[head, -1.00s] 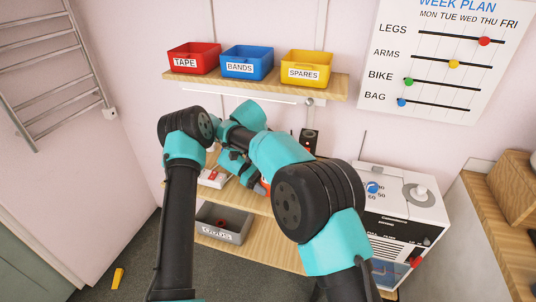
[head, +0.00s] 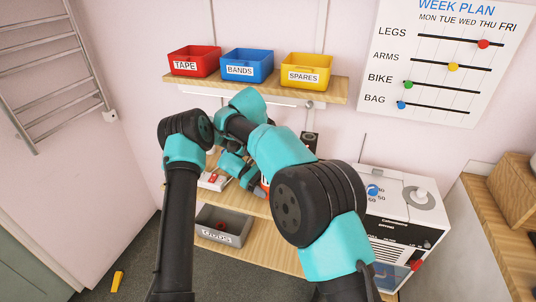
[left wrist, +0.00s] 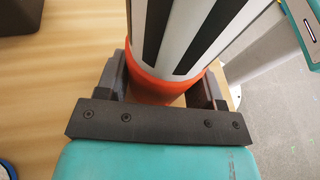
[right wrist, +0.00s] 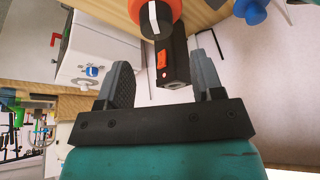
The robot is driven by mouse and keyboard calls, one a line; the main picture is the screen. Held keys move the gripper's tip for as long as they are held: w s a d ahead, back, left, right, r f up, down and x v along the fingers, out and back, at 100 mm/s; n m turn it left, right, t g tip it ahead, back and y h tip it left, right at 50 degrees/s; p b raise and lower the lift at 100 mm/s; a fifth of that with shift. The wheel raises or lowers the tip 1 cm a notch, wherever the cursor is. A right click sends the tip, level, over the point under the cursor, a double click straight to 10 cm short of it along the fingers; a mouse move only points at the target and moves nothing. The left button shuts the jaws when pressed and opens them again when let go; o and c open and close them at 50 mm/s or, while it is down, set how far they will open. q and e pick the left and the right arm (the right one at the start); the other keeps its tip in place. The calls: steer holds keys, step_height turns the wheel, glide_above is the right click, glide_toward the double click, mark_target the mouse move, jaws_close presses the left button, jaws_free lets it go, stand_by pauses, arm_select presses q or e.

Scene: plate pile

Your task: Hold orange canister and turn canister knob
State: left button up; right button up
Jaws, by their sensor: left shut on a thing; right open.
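The orange canister (left wrist: 165,87) has a black-and-white striped label and stands between my left gripper's fingers (left wrist: 165,85), which are shut on it. In the head view only a sliver of orange shows behind my right arm, beside my left gripper (head: 257,188). In the right wrist view, the canister's orange top (right wrist: 140,12) carries a round knob (right wrist: 155,18) with a white stripe. My right gripper (right wrist: 161,85) is open and empty, with the knob beyond its fingertips, apart from them. My right gripper is hidden in the head view.
A black box (right wrist: 174,62) with an orange switch appears between my right fingers, seemingly beyond them. A white appliance (head: 400,210) stands right of the canister. A shelf (head: 255,86) with red, blue and yellow bins is above. A grey bin (head: 222,225) sits below.

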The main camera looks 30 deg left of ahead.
step_height(320, 180, up, 5)
steer(key=shift+r, duration=0.15)
stand_by(0.5)
steer(key=d+n+y, duration=0.1)
steer(key=n+y, duration=0.1)
steer(key=n, duration=0.4)
steer(key=s+d+n+g+y, duration=0.1)
steer(key=d+n+y, duration=0.1)
steer(key=n, duration=0.4)
steer(key=d+r+n+g+y, duration=0.1)
steer(key=n+y, duration=0.1)
steer(key=n, duration=0.4)
steer(key=shift+s+d, duration=0.3)
steer(key=shift+d, duration=0.05)
steer(key=x, duration=1.2)
steer(key=shift+s, duration=0.1)
